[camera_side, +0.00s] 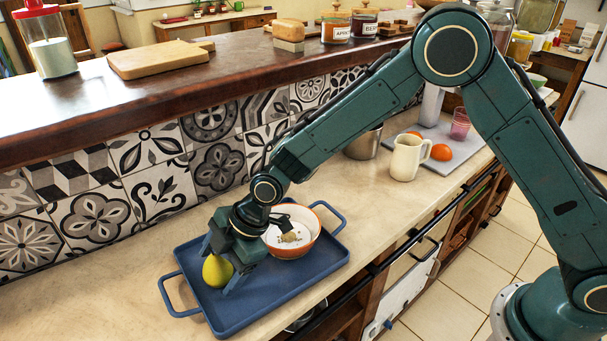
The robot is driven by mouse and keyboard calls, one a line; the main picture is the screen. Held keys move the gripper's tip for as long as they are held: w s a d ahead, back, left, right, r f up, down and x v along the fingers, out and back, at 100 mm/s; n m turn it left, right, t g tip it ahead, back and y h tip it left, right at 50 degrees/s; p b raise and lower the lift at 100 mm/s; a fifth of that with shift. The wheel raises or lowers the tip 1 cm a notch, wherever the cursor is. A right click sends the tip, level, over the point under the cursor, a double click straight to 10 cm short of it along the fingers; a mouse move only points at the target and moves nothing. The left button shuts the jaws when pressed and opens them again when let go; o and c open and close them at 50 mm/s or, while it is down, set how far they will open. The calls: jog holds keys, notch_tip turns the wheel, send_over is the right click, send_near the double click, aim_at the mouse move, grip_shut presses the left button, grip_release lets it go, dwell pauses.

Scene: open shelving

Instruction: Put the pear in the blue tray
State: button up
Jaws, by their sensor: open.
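The yellow-green pear (215,271) is at the left part of the blue tray (285,292), upright and apparently resting on its floor. My gripper (222,268) is low over the tray, its fingers open on either side of the pear. Whether a finger touches the pear I cannot tell. Part of the pear's right side and top is close to or behind the gripper.
An orange-rimmed white bowl (291,250) stands in the tray, right of my gripper. A cream pitcher (407,158), a metal pot (363,146) and oranges (441,152) on a grey board stand farther right. A tiled wall and raised wooden ledge (60,125) run behind the counter.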

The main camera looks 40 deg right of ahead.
jog(key=v, duration=1.2)
jog(key=shift+w+a, duration=0.1)
dwell(0.4)
jog(key=s+d+r+m+t+h, duration=0.1)
jog(key=s+d+r+m, duration=0.3)
jog(key=d+r, duration=0.3)
jog(key=s+d+r+m+t+h, duration=0.15)
jog(key=s+d+r+m, duration=0.3)
jog(key=d, duration=0.45)
jog(key=s+d+m+h, duration=0.1)
jog(key=s+d+m, duration=0.4)
jog(key=s, duration=0.3)
jog(key=s+d+r+m+h, duration=0.1)
jog(key=s+d+m+h, duration=0.1)
jog(key=s+d+m, duration=0.3)
jog(key=s+d, duration=0.1)
jog(key=s, duration=0.3)
jog(key=shift+d+r, duration=0.25)
jog(key=shift+r, duration=0.05)
